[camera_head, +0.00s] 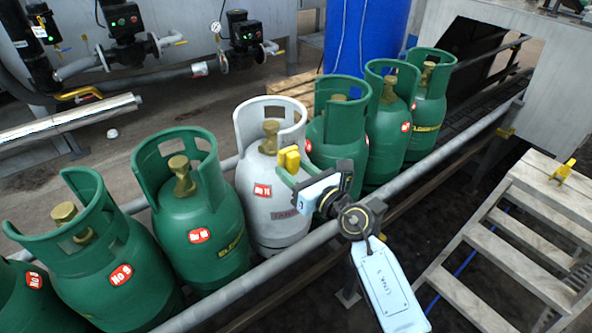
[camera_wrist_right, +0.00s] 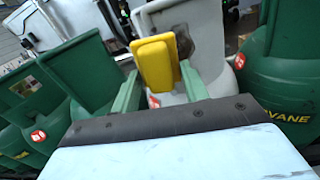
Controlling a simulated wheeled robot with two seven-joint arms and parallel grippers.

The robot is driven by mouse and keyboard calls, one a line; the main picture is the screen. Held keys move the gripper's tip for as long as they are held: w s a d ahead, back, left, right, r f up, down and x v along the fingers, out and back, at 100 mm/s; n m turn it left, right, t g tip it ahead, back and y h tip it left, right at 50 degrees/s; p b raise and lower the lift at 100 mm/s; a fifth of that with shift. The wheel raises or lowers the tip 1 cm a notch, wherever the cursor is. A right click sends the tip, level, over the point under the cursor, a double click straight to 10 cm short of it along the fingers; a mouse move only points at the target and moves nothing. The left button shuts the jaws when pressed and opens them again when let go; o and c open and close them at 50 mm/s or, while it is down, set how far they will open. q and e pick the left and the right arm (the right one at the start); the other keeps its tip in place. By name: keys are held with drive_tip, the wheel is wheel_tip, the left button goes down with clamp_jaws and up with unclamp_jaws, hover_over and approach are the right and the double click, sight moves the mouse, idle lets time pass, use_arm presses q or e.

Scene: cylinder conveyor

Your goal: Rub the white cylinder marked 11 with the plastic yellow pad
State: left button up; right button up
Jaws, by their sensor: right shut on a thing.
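The white cylinder (camera_head: 252,205) stands upright in the row, between green cylinders. It has a brass valve inside its collar and a red label whose number is too small to read surely. It also shows behind the pad in the wrist view (camera_wrist_right: 207,25). My right gripper (camera_head: 287,173) is shut on the yellow pad (camera_head: 289,157), a small block between its green fingers, also clear in the wrist view (camera_wrist_right: 156,62). The pad is in front of the white cylinder's upper right side; I cannot tell whether they touch. My left gripper is not in view.
Green cylinders stand close on both sides, at left (camera_head: 205,230) and right (camera_head: 388,140). A grey rail (camera_head: 250,285) runs along their front. Wooden steps (camera_head: 500,255) with a yellow piece (camera_head: 563,169) on top are at right. A blue drum (camera_head: 365,35) stands behind.

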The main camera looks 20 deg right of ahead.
sight(302, 149)
drive_tip(key=shift+w+a, duration=0.25)
drive_tip(key=shift+w, duration=0.4)
drive_tip(key=shift+d, duration=0.1)
drive_tip(key=shift+w+d+b, duration=0.1)
drive_tip(key=shift+w+d, duration=0.25)
drive_tip(key=shift+d, duration=0.5)
drive_tip(key=shift+w+d+b, duration=0.15)
drive_tip(key=shift+w+d, duration=0.2)
drive_tip(key=shift+d, duration=0.5)
drive_tip(key=shift+w+d+b, duration=0.1)
drive_tip(key=shift+w+d, duration=0.25)
drive_tip(key=shift+d, duration=0.5)
drive_tip(key=shift+w+d, duration=0.1)
drive_tip(key=shift+d, duration=0.2)
drive_tip(key=shift+a, duration=0.1)
drive_tip(key=shift+s+a+r+p, duration=0.1)
drive_tip(key=shift+s+a+p, duration=0.3)
drive_tip(key=shift+a+p, duration=0.45)
drive_tip(key=shift+s+a+f+p, duration=0.1)
drive_tip(key=shift+s+a+p, duration=0.35)
drive_tip(key=shift+a, duration=0.65)
drive_tip(key=shift+s+a+r+p, duration=0.1)
drive_tip(key=shift+s+a+p, duration=0.25)
drive_tip(key=shift+a+p, duration=0.5)
drive_tip(key=shift+a, duration=0.15)
